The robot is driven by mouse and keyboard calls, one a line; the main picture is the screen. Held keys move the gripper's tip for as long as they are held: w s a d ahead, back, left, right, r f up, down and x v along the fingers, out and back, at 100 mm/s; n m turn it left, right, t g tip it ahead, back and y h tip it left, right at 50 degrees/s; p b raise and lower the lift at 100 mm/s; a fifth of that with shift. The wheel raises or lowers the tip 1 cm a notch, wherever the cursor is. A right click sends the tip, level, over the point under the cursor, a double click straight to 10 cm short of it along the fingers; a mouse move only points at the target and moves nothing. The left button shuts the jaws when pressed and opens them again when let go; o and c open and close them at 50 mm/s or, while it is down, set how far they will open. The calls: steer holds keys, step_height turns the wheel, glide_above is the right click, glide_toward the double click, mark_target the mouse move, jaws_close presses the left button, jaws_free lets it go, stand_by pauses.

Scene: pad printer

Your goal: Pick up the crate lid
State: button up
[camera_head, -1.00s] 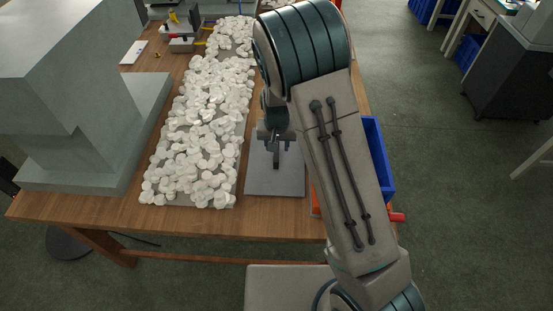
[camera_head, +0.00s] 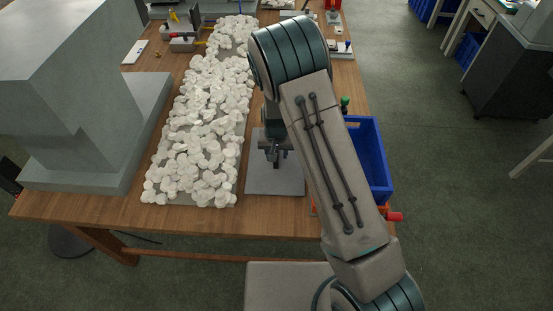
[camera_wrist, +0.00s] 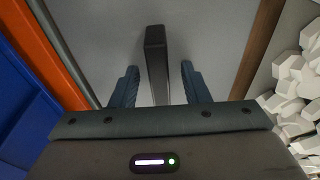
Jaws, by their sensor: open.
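The crate lid is a flat grey panel (camera_head: 262,183) lying on the wooden table, between the white pieces and the blue crate. A dark upright bar, its handle (camera_wrist: 156,62), stands up from it in the wrist view. My gripper (camera_wrist: 160,84) is open over the lid, with one finger on each side of the handle's near end. I see a gap between each finger and the bar. In the head view my gripper (camera_head: 275,160) hangs above the lid, and my arm hides part of what lies to its right.
A blue crate (camera_head: 380,165) stands at the table's right edge, with something orange-red (camera_wrist: 40,55) beside the lid. A wide bed of white pieces (camera_head: 205,130) lies to the lid's left. A large grey machine (camera_head: 85,110) stands at the far left.

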jaws_close()
steer(key=shift+r, duration=0.1)
